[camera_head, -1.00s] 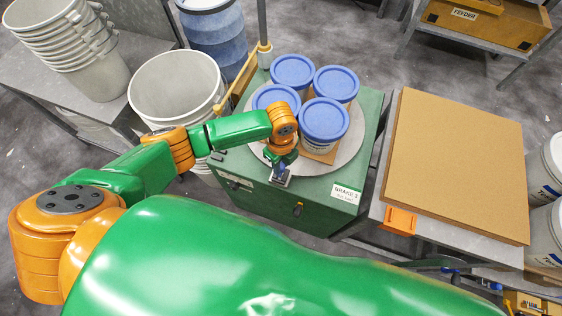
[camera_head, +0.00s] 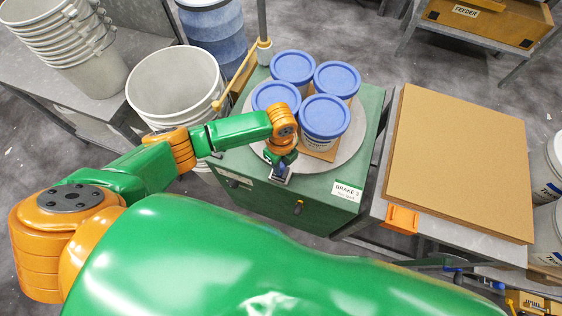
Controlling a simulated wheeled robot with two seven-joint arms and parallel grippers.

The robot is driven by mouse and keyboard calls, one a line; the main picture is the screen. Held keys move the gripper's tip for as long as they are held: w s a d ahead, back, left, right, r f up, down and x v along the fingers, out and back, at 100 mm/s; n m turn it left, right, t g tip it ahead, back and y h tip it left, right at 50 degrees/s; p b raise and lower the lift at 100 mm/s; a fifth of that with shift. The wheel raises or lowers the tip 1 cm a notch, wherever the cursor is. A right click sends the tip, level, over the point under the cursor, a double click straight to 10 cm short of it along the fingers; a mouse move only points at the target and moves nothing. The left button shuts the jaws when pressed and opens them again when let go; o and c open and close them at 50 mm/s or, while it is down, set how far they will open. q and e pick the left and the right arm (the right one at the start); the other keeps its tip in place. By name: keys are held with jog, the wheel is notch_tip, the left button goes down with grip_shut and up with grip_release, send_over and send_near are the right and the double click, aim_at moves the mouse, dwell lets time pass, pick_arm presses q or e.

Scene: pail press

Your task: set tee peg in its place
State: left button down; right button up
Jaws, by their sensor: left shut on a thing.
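My left gripper (camera_head: 281,172) points down at the near edge of the round grey turntable (camera_head: 345,150) on the green cabinet. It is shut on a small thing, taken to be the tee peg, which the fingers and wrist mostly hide. A little dark blue shows between the gripper parts. I cannot tell whether it touches the cabinet top. A small dark fitting (camera_head: 217,155) sits at the cabinet's left top edge, and a black knob (camera_head: 298,208) is on its front face. My right gripper is not in view.
Several blue-lidded pails (camera_head: 325,117) stand on the turntable just beyond my gripper. A yellow bar (camera_head: 236,80) and post rise at the back left. An open white pail (camera_head: 175,85) is left. A brown board (camera_head: 458,160) lies on the right table.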

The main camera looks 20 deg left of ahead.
pick_arm(q)
jog(key=shift+f, duration=0.3)
jog(key=c, duration=0.6)
grip_release()
jog(key=shift+r, duration=0.15)
notch_tip(320, 180, up, 7)
jog(key=shift+p, duration=0.45)
